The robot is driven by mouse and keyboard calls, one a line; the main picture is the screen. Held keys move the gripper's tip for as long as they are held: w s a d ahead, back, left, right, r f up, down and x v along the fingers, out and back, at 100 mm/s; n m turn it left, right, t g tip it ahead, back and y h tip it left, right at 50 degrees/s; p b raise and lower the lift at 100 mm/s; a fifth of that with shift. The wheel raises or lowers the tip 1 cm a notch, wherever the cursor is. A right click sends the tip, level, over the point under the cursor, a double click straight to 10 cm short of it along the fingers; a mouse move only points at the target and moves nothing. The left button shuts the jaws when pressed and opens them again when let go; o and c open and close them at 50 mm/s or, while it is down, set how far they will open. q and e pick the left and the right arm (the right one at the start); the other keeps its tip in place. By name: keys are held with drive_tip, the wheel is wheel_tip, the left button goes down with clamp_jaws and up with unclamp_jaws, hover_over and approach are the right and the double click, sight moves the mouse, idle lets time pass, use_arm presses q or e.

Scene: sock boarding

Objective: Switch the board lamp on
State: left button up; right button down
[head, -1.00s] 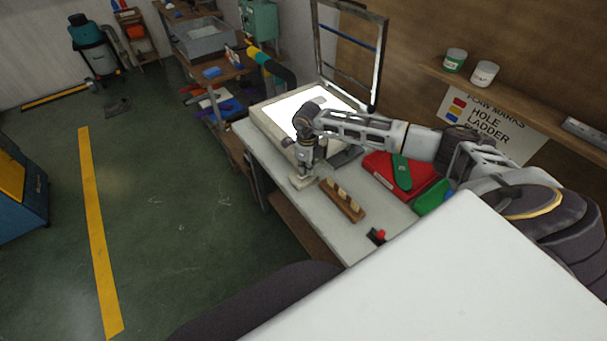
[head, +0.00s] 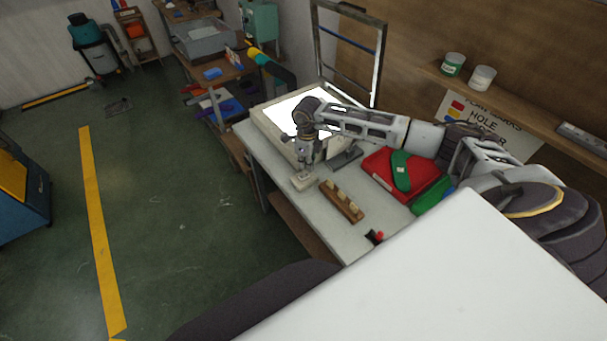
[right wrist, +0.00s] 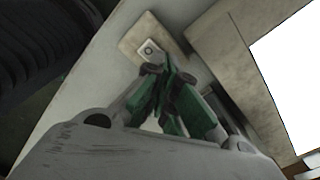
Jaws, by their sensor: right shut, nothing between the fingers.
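The light board (head: 296,103) is a pale box at the back of the bench, and its top panel glows bright white. Its lit panel also shows at the right of the right wrist view (right wrist: 297,75). A small beige switch box (head: 303,183) with a round button (right wrist: 149,49) sits on the bench in front of the board. My right gripper (head: 304,165) is just above the switch box. In the right wrist view its green-padded fingers (right wrist: 163,68) are together and empty, close to the button; whether they touch it I cannot tell. My left gripper is not in view.
A wooden block with pegs (head: 341,202) stands right of the switch box. A red case (head: 385,170) with a green sock-shaped piece (head: 401,172) lies behind it. A small red and black item (head: 376,237) is near the front edge. An upright frame (head: 347,50) stands behind the board.

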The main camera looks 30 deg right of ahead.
sight(306, 175)
drive_tip(key=shift+r+p, duration=0.8)
drive_tip(key=shift+r, duration=0.95)
drive_tip(key=shift+f, duration=0.1)
